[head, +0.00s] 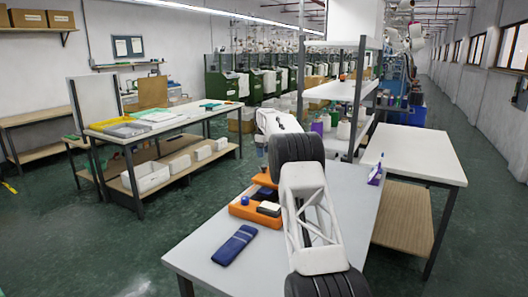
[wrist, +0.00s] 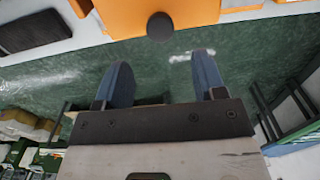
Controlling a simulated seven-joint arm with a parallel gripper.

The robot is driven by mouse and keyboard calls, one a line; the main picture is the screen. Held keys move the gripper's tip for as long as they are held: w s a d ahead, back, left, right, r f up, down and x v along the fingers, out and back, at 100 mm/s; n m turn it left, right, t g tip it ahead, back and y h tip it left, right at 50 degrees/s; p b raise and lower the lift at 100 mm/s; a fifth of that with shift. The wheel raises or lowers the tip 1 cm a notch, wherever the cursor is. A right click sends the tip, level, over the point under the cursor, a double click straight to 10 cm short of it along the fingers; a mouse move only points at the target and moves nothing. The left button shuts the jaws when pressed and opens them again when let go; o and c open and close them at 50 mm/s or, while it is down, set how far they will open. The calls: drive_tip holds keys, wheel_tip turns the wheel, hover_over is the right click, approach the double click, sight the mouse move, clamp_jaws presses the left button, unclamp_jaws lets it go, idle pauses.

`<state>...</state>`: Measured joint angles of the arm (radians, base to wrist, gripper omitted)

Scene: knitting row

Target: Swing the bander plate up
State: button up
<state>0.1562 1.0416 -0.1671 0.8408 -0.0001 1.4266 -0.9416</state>
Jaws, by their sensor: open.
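In the wrist view an orange part (wrist: 190,12) with a dark round knob (wrist: 160,25) lies across the top edge. I take it to be the bander plate, but its angle is unclear. My gripper (wrist: 160,66) is open and empty. Its two blue fingers are apart, with the knob ahead of the gap and not touching them.
A navy folded item (head: 235,244) lies on the table in front of the orange unit. A purple-and-white item (head: 376,173) stands at the right edge. A bench with trays (head: 155,120) is at left, a white table (head: 425,155) at right. The green floor between is clear.

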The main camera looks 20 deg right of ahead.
sight(264, 166)
drive_tip(key=shift+f, duration=4.7)
drive_tip(key=c, duration=0.8)
drive_tip(key=shift+o, duration=0.2)
drive_tip(key=shift+r, duration=0.1)
drive_tip(key=shift+s+d+r+t+y, duration=0.15)
drive_tip(key=shift+r+t+y, duration=0.15)
drive_tip(key=shift+r, duration=0.4)
drive_tip(key=shift+s+d+r+t+y, duration=0.15)
drive_tip(key=shift+r+t+y, duration=0.15)
drive_tip(key=shift+r, duration=0.4)
drive_tip(key=shift+r, duration=0.1)
